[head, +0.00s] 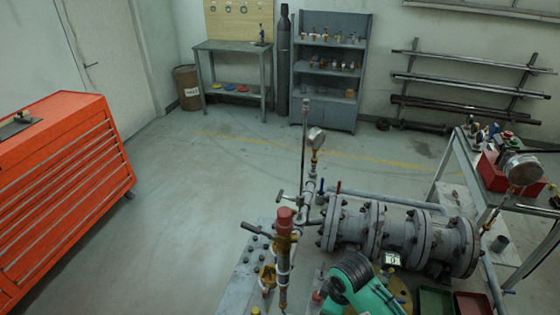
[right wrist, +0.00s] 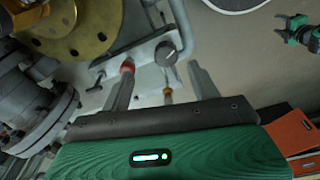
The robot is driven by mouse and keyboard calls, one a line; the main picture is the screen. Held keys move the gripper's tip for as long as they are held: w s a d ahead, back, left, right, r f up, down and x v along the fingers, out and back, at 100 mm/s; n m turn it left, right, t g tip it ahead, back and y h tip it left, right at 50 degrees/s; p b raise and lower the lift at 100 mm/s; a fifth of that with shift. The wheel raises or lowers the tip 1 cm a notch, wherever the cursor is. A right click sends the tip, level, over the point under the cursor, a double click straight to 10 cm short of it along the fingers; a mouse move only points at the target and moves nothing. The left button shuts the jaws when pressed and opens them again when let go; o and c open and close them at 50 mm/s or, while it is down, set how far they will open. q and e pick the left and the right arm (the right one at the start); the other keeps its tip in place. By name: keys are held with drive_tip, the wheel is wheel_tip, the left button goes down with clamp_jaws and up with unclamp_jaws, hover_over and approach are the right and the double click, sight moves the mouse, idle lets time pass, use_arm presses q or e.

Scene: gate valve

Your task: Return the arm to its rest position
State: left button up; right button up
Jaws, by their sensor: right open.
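In the head view, a green and black part of my right arm (head: 365,288) is low in front of the grey flanged pipe (head: 345,225); its fingers are hidden there. In the right wrist view, my right gripper (right wrist: 160,85) is open, its two grey fingers apart. A red-tipped fitting (right wrist: 127,67) and a round dark knob (right wrist: 166,54) appear beyond the fingers, with nothing visibly held. A brass disc (right wrist: 103,25) is at the upper left. A small green and black claw-like part, perhaps my left gripper (right wrist: 294,30), shows at the upper right; its opening is unclear.
A yellow tool with a red top (head: 285,220) stands left of the pipe. Pressure gauges (head: 317,137) (head: 523,168) rise near the pipe. A workbench with a red bin (head: 505,175) is at right. An orange tool chest (head: 65,180) stands at left, with open floor between.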

drive_tip(key=s+d+r+m+t, duration=0.2)
drive_tip(key=s+d+m, duration=0.3)
drive_tip(key=s, duration=0.4)
drive_tip(key=s+d+r+m+t, duration=0.1)
drive_tip(key=s+d+r+m, duration=0.3)
drive_tip(key=s, duration=0.6)
wheel_tip(320, 180, down, 39)
drive_tip(key=g+b, duration=0.1)
drive_tip(key=b, duration=0.4)
use_arm(q)
wheel_tip(320, 180, down, 9)
drive_tip(key=b, duration=0.3)
drive_tip(key=shift+s+b, duration=0.35)
drive_tip(key=shift+s, duration=0.05)
use_arm(e)
drive_tip(key=s+d+f, duration=0.2)
drive_tip(key=s+f, duration=0.7)
drive_tip(key=f, duration=0.2)
drive_tip(key=s+d+f+g+h, duration=0.1)
drive_tip(key=s+d+f, duration=0.1)
drive_tip(key=s+f, duration=0.8)
drive_tip(key=shift+f+m+g, duration=0.3)
drive_tip(key=shift+f, duration=0.25)
use_arm(q)
drive_tip(key=shift+r, duration=0.1)
